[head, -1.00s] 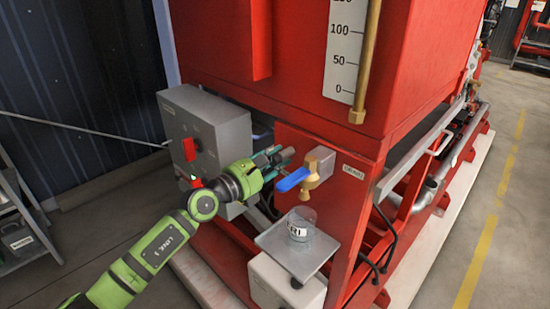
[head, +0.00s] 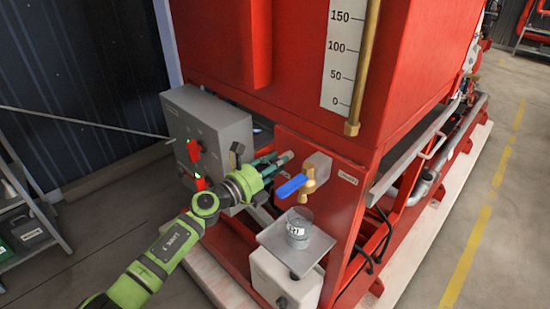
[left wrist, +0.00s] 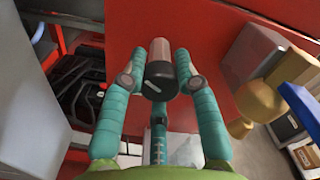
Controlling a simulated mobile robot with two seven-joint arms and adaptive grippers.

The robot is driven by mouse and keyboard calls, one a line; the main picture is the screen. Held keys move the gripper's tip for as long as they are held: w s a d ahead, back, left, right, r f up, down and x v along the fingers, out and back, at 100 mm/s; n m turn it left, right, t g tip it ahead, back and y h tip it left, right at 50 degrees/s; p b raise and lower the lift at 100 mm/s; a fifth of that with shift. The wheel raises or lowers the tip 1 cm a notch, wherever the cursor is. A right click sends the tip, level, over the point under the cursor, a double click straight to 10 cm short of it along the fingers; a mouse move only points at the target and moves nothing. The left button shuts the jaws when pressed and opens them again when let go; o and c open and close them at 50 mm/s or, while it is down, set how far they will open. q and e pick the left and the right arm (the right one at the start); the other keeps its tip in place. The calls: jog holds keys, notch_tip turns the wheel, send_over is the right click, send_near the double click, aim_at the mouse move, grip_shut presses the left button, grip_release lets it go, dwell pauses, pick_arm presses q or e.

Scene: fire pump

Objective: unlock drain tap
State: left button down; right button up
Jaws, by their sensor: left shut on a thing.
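The drain tap is a brass valve (head: 308,180) with a blue lever (head: 291,186) on the red panel, above a tray. In the left wrist view the brass body (left wrist: 258,100) and blue lever (left wrist: 300,101) are at the right edge. My left gripper (head: 285,157), with teal fingers, is just left of the tap, apart from the lever. In the left wrist view its fingers (left wrist: 160,72) are closed around a small copper-coloured cylinder with a black end (left wrist: 160,80), in front of the red panel. I cannot tell whether this cylinder is fixed to the panel.
A grey control box (head: 205,130) with red handles stands behind my left gripper. A clear cup (head: 299,222) stands on the grey tray (head: 317,250) below the tap. A grey shelf (head: 30,215) is at far left. The floor at right is clear.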

pick_arm(q)
jog(key=n+p, duration=0.1)
jog(key=n, duration=0.1)
jog(key=n+p, duration=0.1)
jog(key=n, duration=0.1)
jog(key=shift+r+n, duration=0.2)
jog(key=shift+n, duration=0.1)
jog(key=shift+f+n+p, duration=0.1)
jog(key=shift+n+p, duration=0.85)
jog(key=shift+n, duration=0.95)
jog(key=c, duration=0.9)
grip_release()
jog(key=shift+f, duration=0.1)
jog(key=v, duration=1.2)
